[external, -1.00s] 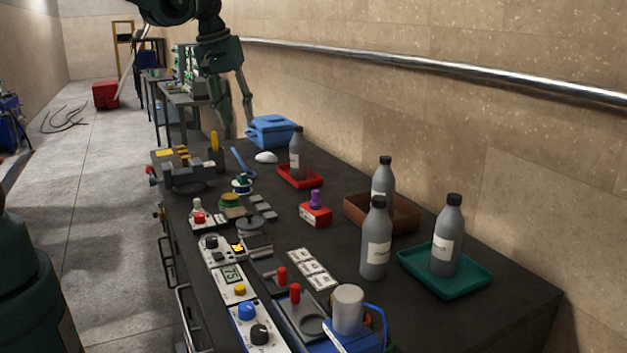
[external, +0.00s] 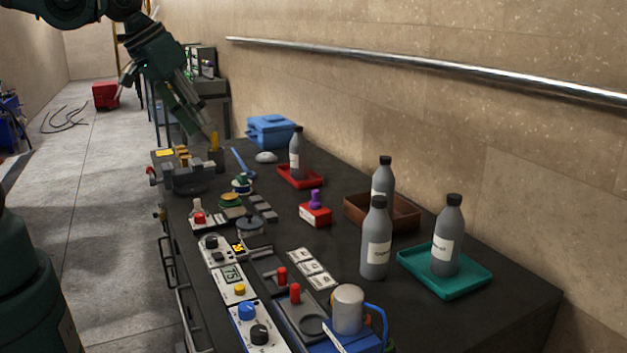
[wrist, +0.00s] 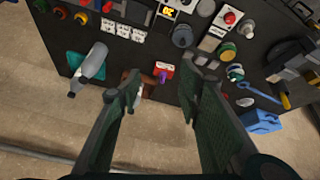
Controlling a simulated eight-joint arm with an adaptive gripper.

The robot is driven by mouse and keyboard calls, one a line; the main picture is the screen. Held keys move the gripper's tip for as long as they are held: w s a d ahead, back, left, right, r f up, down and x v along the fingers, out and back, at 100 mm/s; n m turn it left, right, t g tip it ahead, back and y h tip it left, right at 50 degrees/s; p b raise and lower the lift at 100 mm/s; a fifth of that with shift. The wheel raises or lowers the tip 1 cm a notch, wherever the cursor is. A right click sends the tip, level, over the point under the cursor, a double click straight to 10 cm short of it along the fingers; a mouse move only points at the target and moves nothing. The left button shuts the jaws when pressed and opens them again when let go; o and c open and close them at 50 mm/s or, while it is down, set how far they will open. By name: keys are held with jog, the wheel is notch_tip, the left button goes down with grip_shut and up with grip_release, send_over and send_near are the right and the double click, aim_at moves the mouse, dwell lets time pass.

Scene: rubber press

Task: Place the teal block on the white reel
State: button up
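A small white reel-like piece with dark green or teal on it (external: 242,184) stands on the black bench, and also shows in the wrist view (wrist: 235,72). I cannot tell whether the teal is a separate block or part of the reel. No other clear teal block stands out. My gripper (external: 162,115) is at the far left end of the bench, tilted, with its fingers spread. In the wrist view my gripper (wrist: 161,80) is open and empty, its fingertips well apart and not touching the reel-like piece.
A green and yellow round piece (external: 231,201) is beside the reel-like piece. A dark vise-like fixture (external: 185,175) stands to its left. A red block with a purple knob (external: 315,212), a red tray (external: 300,178) and a teal tray (external: 445,278) with bottles stand to the right.

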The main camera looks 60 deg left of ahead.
jog(key=s+d+f+m+t, duration=0.1)
jog(key=s+d+f+m, duration=0.1)
jog(key=s+d, duration=0.4)
jog(key=shift+s+f+m+t+h, duration=0.2)
jog(key=shift+s+m+t+h, duration=0.1)
jog(key=shift+s+m, duration=0.6)
notch_tip(320, 180, down, 10)
jog(key=b, duration=1)
jog(key=shift+r, duration=0.1)
dwell(0.4)
